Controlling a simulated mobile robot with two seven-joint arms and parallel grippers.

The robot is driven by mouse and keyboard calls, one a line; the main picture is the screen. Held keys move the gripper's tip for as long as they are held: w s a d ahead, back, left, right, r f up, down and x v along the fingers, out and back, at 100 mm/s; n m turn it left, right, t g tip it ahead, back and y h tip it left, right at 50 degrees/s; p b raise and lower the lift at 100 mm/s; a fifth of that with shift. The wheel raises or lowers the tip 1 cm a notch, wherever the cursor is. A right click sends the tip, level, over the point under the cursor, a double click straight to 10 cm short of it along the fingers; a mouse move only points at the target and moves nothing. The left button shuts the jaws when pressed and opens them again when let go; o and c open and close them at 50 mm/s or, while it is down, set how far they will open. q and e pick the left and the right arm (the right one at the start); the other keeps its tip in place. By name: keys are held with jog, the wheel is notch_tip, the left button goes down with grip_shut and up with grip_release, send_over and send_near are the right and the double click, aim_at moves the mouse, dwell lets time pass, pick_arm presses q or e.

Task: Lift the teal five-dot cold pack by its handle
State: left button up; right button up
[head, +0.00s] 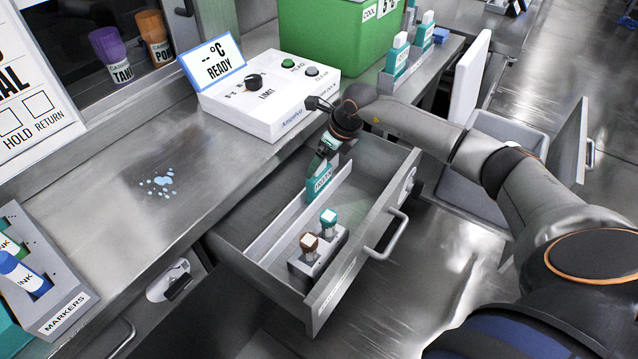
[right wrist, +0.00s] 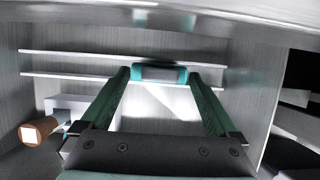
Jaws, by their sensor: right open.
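In the right wrist view the teal pack (right wrist: 148,74) shows between the far ends of the fingers of my right gripper (right wrist: 158,78). The gripper is open, with its fingers on either side of the pack. I cannot make out dots on the pack, and its handle is not clear. My left gripper is not in view.
The metal drawer (head: 375,215) has a divider and a small holder (head: 318,262) with a teal-topped and a brown-topped piece. A white control box (head: 270,98) stands behind on the counter. The counter's middle is mostly clear.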

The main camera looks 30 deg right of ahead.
jog(key=shift+c, duration=0.3)
grip_shut()
dwell(0.6)
